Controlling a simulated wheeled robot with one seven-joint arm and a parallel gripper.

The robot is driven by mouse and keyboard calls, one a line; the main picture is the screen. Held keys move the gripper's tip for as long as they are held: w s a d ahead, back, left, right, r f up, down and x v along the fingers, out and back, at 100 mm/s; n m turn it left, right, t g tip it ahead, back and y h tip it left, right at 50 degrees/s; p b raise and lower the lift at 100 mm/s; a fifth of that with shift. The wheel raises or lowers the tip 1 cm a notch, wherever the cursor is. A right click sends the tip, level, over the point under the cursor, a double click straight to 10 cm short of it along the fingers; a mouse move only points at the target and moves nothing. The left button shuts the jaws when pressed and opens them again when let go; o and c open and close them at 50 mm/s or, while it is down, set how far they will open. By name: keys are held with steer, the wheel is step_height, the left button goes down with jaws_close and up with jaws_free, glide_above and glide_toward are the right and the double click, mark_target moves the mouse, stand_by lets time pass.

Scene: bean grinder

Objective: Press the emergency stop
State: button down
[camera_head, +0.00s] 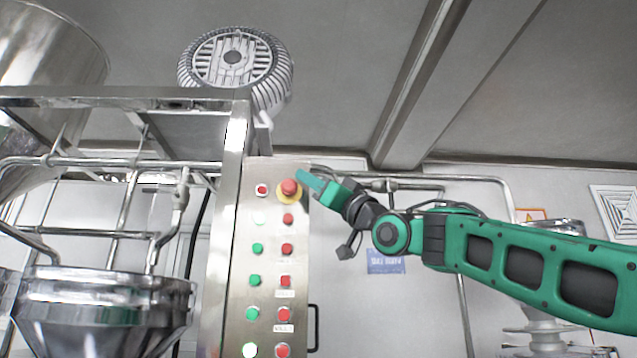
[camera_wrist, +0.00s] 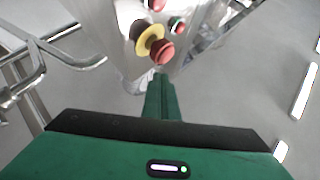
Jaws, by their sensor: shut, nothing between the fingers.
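The emergency stop is a red mushroom button (camera_head: 289,187) on a yellow ring, at the top right of the steel control panel (camera_head: 270,235). It also shows in the wrist view (camera_wrist: 160,46), just beyond my fingertips. My gripper (camera_head: 306,180) is shut and empty, its green fingers pointing left at the button from the right side of the panel. In the wrist view the closed fingers (camera_wrist: 161,84) end just below the button. I cannot tell whether the tips touch it.
Several green and red buttons (camera_head: 285,281) run down the panel below the stop. A black handle (camera_head: 317,328) sits at the panel's right edge. A steel hopper (camera_head: 100,290) and pipes stand at left. Room to the right of the panel is taken partly by my arm.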

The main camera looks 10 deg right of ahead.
steer(key=shift+w+a+f, duration=0.35)
steer(key=shift+f, duration=0.05)
